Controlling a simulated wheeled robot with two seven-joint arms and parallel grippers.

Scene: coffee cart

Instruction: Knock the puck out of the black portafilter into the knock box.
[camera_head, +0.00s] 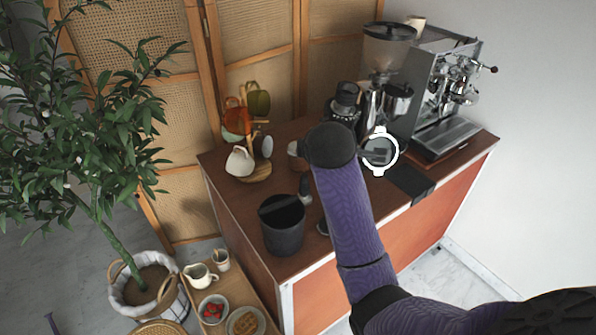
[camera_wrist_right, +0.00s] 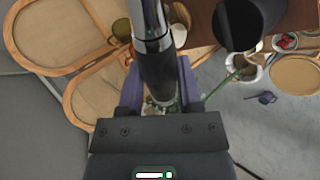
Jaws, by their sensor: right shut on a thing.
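My right gripper (camera_wrist_right: 158,90) is shut on the dark handle of the black portafilter (camera_wrist_right: 157,72) in the right wrist view. Its chrome neck runs up out of the top of that view, so the basket and any puck are out of sight there. The knock box (camera_head: 284,236) is a black round bin with a bar, standing near the front left corner of the cart. It also shows at the top of the right wrist view (camera_wrist_right: 237,28), right of the portafilter and apart from it. In the head view my right arm hides most of the gripper. My left gripper is not in view.
A cup tree (camera_head: 254,172) with hanging cups stands behind the knock box. The grinder (camera_head: 388,50) and espresso machine (camera_head: 440,95) fill the cart's right side. A low side table (camera_head: 262,303) with bowls and a jug is at front left, beside a potted plant (camera_head: 105,150).

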